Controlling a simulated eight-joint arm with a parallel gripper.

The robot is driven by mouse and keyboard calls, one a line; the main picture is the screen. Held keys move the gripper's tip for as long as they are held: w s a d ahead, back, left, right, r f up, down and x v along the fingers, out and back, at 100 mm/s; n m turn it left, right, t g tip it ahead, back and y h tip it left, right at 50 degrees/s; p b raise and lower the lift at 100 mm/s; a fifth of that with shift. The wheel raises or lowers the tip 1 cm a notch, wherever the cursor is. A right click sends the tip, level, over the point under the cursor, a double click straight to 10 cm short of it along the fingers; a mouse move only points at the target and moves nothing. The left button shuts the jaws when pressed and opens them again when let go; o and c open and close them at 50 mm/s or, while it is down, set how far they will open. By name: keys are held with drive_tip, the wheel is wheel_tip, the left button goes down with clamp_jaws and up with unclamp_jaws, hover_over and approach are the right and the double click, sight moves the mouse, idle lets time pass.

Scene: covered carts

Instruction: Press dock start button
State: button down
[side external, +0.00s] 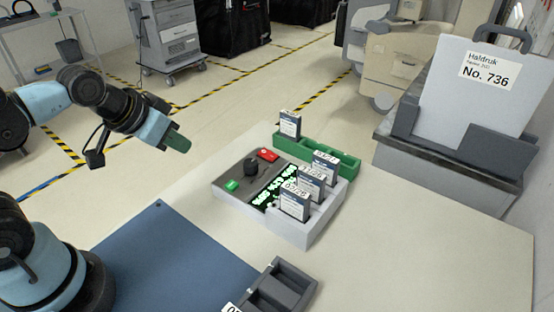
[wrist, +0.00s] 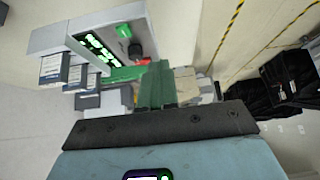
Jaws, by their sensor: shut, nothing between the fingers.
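The dock (side external: 308,232) is a light grey box on the table with a dark control panel. The panel has a green button (side external: 231,185) at its near left corner, a black knob (side external: 250,168) and a red button (side external: 268,154). A screen (side external: 273,189) with green text lies beside them. In the wrist view the green button (wrist: 124,30) is near the top, above the red button (wrist: 143,61). My gripper (side external: 179,143), with green fingers, is shut and empty. It is in the air left of the dock and apart from it; its fingers (wrist: 155,85) also show in the wrist view.
Several labelled modules (side external: 294,204) stand in the dock's slots. A green rack (side external: 340,164) with one module (side external: 290,124) is behind it. A dark grey tray (side external: 276,289) and blue mat (side external: 170,262) are in front. A grey holder (side external: 445,140) with a large labelled panel stands right.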

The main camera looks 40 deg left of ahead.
wheel_tip(320, 180, up, 5)
drive_tip(key=n+g, duration=0.7)
drive_tip(key=n, duration=1.1)
hover_over(231, 184)
drive_tip(key=shift+f, duration=0.1)
drive_tip(key=shift+f, duration=0.15)
wheel_tip(231, 184, down, 14)
drive_tip(key=shift+r, duration=0.1)
